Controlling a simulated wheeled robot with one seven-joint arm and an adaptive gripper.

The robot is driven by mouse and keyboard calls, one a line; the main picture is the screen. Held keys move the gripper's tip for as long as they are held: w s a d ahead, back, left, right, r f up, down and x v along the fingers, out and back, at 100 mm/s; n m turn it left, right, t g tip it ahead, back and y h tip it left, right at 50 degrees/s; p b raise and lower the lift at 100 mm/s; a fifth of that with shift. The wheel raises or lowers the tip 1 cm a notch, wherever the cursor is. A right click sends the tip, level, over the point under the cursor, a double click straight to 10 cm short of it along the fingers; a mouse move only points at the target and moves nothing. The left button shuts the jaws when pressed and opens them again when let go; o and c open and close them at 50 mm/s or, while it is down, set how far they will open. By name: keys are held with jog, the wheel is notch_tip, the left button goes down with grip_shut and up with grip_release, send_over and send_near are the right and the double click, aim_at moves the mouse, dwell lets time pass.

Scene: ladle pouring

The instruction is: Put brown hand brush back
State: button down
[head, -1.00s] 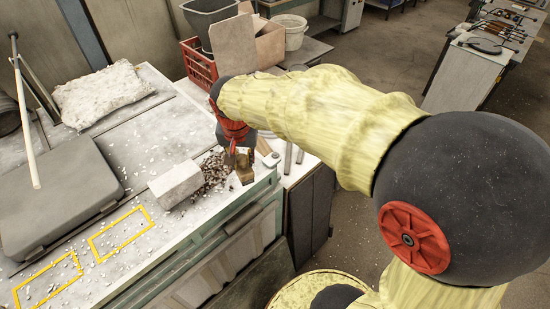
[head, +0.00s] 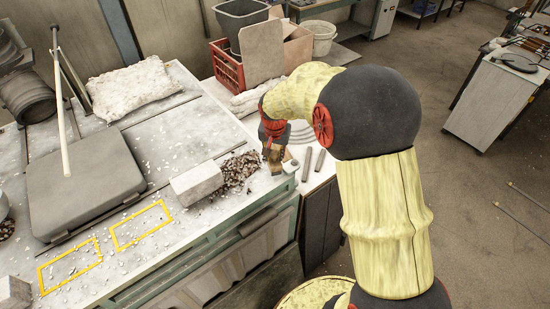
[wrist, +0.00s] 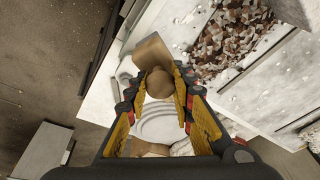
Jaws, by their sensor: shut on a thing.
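The brown hand brush (head: 273,157) is in my gripper (head: 274,150), near the right edge of the bench in the head view. In the wrist view my gripper (wrist: 160,85) is shut on its rounded brown handle (wrist: 160,82). A brown block-shaped part (wrist: 152,52) of the brush shows beyond the fingertips. The bristles cannot be made out. The brush appears beside the brown and white chip pile (head: 240,172); whether it touches the bench I cannot tell.
A pale block (head: 197,182) lies left of the chips. Two yellow outlines (head: 141,227) mark the bench. Ringed pale discs (head: 300,132) and grey rods (head: 307,163) lie on the lower side surface. A red crate (head: 227,66) stands behind. A dark flat case (head: 85,185) lies left.

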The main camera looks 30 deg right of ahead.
aim_at(275, 160)
jog(key=shift+w+d+f, duration=0.15)
jog(key=shift+w+f, duration=0.1)
jog(key=shift+f, duration=0.05)
jog(key=p+x, duration=0.1)
jog(key=x, duration=0.2)
jog(key=shift+s+f, duration=0.15)
jog(key=shift+f, duration=0.15)
jog(key=shift+s, duration=0.1)
jog(key=shift+f, duration=0.25)
jog(key=c, duration=1.5)
grip_release()
jog(key=shift+c, duration=0.2)
jog(key=shift+r, duration=0.15)
